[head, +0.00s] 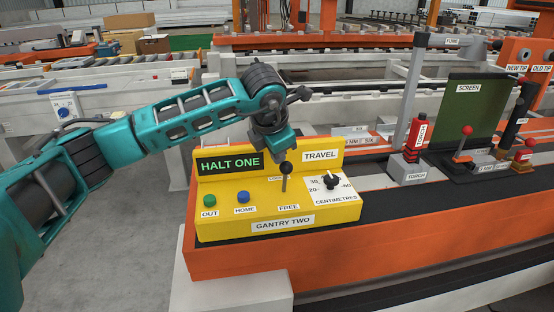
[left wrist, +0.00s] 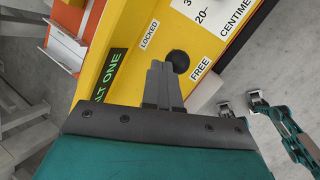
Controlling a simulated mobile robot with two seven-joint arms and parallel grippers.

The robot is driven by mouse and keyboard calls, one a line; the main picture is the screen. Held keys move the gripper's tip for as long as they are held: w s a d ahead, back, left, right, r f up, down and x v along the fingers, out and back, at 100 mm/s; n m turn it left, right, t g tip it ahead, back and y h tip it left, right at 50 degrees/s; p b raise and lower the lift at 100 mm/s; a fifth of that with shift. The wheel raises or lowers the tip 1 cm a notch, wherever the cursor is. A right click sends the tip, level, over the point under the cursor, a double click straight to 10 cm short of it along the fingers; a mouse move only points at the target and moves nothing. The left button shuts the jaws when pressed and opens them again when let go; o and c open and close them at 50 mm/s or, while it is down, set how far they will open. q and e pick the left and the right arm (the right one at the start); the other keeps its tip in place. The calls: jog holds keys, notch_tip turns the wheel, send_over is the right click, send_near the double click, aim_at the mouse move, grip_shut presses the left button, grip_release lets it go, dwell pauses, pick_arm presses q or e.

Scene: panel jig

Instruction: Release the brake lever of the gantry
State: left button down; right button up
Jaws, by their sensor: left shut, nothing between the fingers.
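The brake lever, a grey stalk with a dark round knob (head: 286,168), stands on the yellow gantry panel (head: 215,222) between the LOCKED and FREE labels. My left gripper (head: 284,153) is over the panel at the lever's top. In the left wrist view its fingers (left wrist: 160,80) are shut and empty, close beside the knob (left wrist: 178,61) on the LOCKED side. I cannot tell whether they touch. The FREE label (left wrist: 201,69) is just beyond the knob. My right gripper (left wrist: 241,103) shows only in the left wrist view, with its fingers apart, clear of the panel.
The panel carries a green OUT button (head: 209,200), a blue HOME button (head: 243,198) and a black TRAVEL dial (head: 330,181). Its display (head: 230,164) reads HALT ONE. A red torch (head: 415,139) and a dark green screen (head: 471,112) stand to the right on the orange beam.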

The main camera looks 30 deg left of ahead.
pick_arm(q)
jog(key=shift+s+d+r, duration=0.35)
jog(key=shift+s+r, duration=0.05)
jog(key=shift+s, duration=0.05)
pick_arm(e)
jog(key=shift+w+a+r, duration=0.15)
jog(key=shift+r, duration=0.15)
pick_arm(q)
jog(key=shift+p, duration=0.3)
